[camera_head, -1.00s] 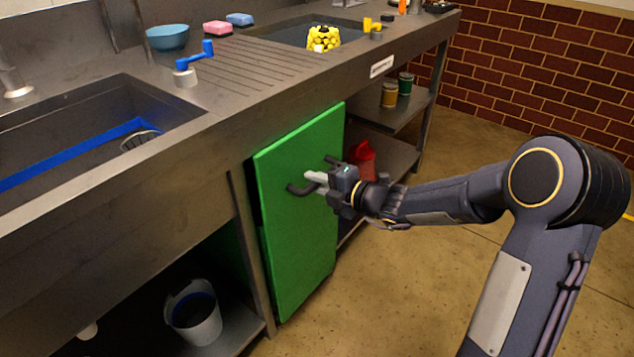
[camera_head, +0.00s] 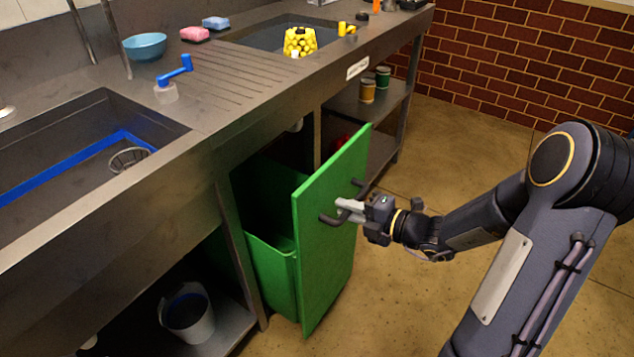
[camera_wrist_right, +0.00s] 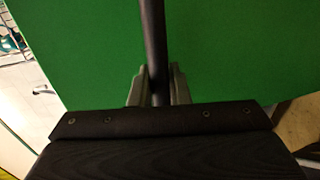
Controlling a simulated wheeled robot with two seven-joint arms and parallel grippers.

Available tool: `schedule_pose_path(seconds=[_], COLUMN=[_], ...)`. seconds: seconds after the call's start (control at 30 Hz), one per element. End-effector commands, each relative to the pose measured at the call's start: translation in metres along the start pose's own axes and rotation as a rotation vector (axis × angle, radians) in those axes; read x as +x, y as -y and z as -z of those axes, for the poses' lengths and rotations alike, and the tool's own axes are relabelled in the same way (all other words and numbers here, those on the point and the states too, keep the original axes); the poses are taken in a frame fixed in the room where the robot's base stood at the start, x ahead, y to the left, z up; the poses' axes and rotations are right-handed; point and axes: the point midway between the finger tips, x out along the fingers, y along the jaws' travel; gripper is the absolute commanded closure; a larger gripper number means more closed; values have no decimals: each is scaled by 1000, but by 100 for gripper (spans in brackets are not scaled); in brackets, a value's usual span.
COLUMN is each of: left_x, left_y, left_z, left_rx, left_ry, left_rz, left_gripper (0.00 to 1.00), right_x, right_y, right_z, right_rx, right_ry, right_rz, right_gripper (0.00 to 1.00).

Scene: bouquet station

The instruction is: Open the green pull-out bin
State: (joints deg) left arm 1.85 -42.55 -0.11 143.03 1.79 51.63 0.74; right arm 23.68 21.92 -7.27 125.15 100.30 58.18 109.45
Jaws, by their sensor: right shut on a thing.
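The green pull-out bin (camera_head: 270,262) stands partly out from under the steel counter, behind its flat green front panel (camera_head: 325,255). Its open top shows between the panel and the counter. A dark bar handle (camera_head: 328,219) is fixed to the panel's outer face. My right gripper (camera_head: 345,210) is shut on the handle. In the right wrist view the handle bar (camera_wrist_right: 154,50) runs between the two fingers (camera_wrist_right: 155,88), with the green panel (camera_wrist_right: 230,50) behind it. My left gripper is not in view.
A steel counter (camera_head: 230,110) with sinks runs along the left and back. A grey bucket (camera_head: 188,312) stands on the lower shelf left of the bin. Jars (camera_head: 367,90) stand on a shelf to the right. Floor (camera_head: 400,310) in front of the panel is clear.

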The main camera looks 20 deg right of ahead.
Motion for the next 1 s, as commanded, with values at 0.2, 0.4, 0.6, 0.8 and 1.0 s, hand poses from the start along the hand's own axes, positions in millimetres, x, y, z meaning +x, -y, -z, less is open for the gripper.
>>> schedule_pose_path(seconds=[0.2, 0.4, 0.6, 0.8, 1.0], left_x=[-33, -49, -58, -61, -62], left_y=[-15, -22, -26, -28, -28], left_z=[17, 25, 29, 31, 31], left_rx=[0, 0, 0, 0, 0], left_ry=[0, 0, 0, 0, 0], left_rz=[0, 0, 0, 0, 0], left_gripper=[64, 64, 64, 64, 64], right_x=[-79, -134, -171, -188, -192], right_y=[11, 24, 33, 38, 40], right_z=[-1, 0, 0, 0, 0], right_rx=[10, 7, 3, 0, -1], right_ry=[7, 4, 0, -2, -3], right_rz=[5, 2, 0, -1, 0], right_gripper=[100, 100, 100, 100, 100])
